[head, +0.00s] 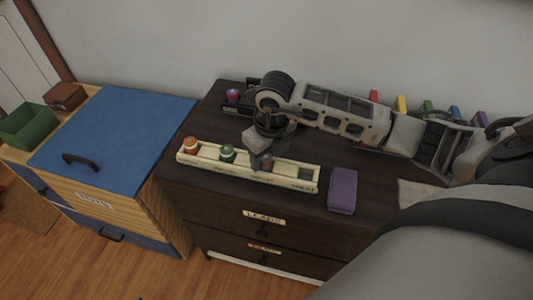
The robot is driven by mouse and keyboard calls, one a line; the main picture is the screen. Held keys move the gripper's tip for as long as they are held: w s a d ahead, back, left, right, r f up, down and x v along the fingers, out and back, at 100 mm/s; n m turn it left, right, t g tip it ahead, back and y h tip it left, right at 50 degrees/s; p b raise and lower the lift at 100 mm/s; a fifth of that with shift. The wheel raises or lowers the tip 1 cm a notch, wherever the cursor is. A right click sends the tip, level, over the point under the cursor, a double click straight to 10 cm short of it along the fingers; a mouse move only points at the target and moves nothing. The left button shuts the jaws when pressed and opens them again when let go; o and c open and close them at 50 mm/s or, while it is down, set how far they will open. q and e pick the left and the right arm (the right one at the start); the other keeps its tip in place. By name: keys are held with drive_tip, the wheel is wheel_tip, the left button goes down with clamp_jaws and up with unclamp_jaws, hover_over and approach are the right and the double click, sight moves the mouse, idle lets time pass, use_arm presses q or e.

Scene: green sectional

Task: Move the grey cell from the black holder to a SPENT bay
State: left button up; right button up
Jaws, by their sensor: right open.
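A long cream tray (215,169) with a row of bays lies along the front of the dark dresser. An orange-topped cell (190,145) and a green-topped cell (227,153) stand in its left bays. A greyish cell with some red (267,160) is in a bay further right, partly hidden by my right gripper. The rightmost bay (300,173) looks empty. My right gripper (262,160) is open, pointing down at the greyish cell; I cannot tell if it touches it. A black holder (230,108) at the back holds a purple-and-red cell (233,95); my arm hides part of it. My left gripper is not in view.
A purple block (342,190) lies right of the tray. Several coloured upright pieces, one yellow (401,104), stand along the wall behind my arm. A blue-topped cabinet (120,125) stands left, with a green box (28,125) beyond. The dresser's front edge is close to the tray.

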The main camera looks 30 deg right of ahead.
sight(270, 161)
wheel_tip(270, 161, up, 12)
drive_tip(key=s, duration=0.1)
drive_tip(key=s+a+f+n+g+y, duration=0.1)
drive_tip(key=s+a+y, duration=0.2)
drive_tip(key=a+y, duration=0.35)
drive_tip(key=s+a+f+n+g+y, duration=0.1)
drive_tip(key=s+a+g+y, duration=0.2)
drive_tip(key=a, duration=0.7)
drive_tip(key=a+r+m+t+y, duration=0.5)
drive_tip(key=a+r+m+y, duration=0.15)
drive_tip(key=y, duration=0.35)
drive_tip(key=w+d+f+m+t+h, duration=0.2)
drive_tip(key=d+f+m+t+h, duration=0.35)
drive_tip(key=m, duration=0.65)
drive_tip(key=w+d+f+m+t+h, duration=0.3)
drive_tip(key=m+t+h, duration=0.5)
drive_tip(key=m, duration=0.4)
drive_tip(key=s+d+f+m+g+h, duration=0.1)
drive_tip(key=s+f+m+g, duration=0.1)
drive_tip(key=s+f, duration=0.3)
drive_tip(key=s+d+f+m+g+h, duration=0.1)
drive_tip(key=s+f+m+g+h, duration=0.1)
drive_tip(key=f, duration=0.8)
drive_tip(key=s+m+g, duration=0.1)
drive_tip(key=s+m, duration=0.1)
drive_tip(key=s, duration=0.1)
drive_tip(key=shift+d+f, duration=0.2)
drive_tip(key=shift+d, duration=0.2)
